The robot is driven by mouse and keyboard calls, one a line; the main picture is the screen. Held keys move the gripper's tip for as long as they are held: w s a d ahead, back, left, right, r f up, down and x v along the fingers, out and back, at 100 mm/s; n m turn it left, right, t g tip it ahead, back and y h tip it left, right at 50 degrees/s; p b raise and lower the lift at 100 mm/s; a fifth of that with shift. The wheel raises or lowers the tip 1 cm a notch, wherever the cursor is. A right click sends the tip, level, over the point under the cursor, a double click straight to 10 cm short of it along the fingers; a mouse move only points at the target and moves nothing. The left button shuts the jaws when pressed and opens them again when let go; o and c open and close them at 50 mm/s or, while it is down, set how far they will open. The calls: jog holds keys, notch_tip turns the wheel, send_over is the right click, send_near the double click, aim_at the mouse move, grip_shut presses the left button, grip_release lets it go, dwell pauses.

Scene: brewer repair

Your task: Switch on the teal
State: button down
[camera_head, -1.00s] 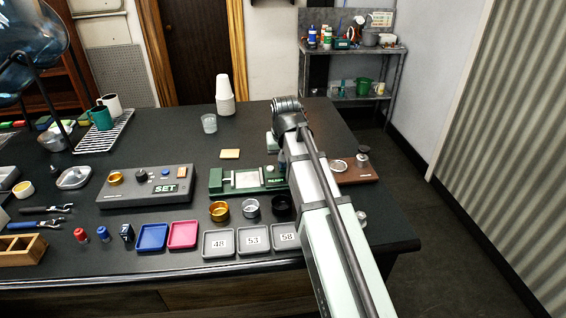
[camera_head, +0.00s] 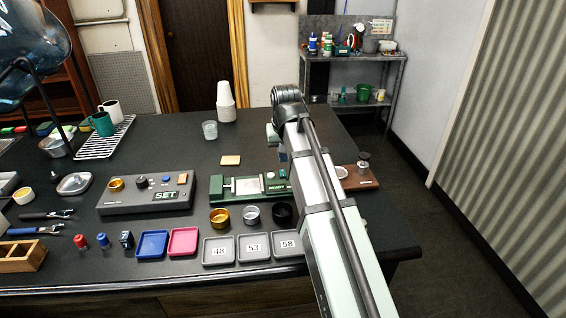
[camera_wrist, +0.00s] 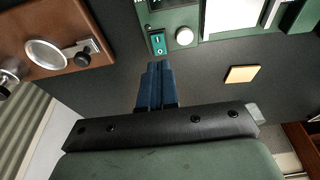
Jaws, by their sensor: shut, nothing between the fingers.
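A green bench device (camera_head: 228,196) with a pale plate lies on the dark table, partly behind my arm in the head view. In the wrist view, the device body (camera_wrist: 178,18) shows at the top. A small teal rocker switch (camera_wrist: 158,43) with white marks sits on it, beside a round silver knob (camera_wrist: 184,36). My gripper (camera_wrist: 155,66) has its blue fingers together, empty, pointing towards the switch. The fingertips appear just below the switch in the picture; whether they touch it I cannot tell. In the head view the fingers are mostly hidden behind my arm.
A brown board (camera_wrist: 48,36) with a silver ring and black knob lies left of the fingers in the wrist view. A yellow pad (camera_wrist: 242,74) lies to the right. A grey SET panel (camera_head: 120,200), small rings and numbered trays (camera_head: 219,262) stand left of my arm.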

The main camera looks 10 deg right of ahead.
jog(key=s+r, duration=0.4)
jog(key=r, duration=0.4)
jog(key=shift+s+r, duration=0.2)
jog(key=shift+s, duration=0.1)
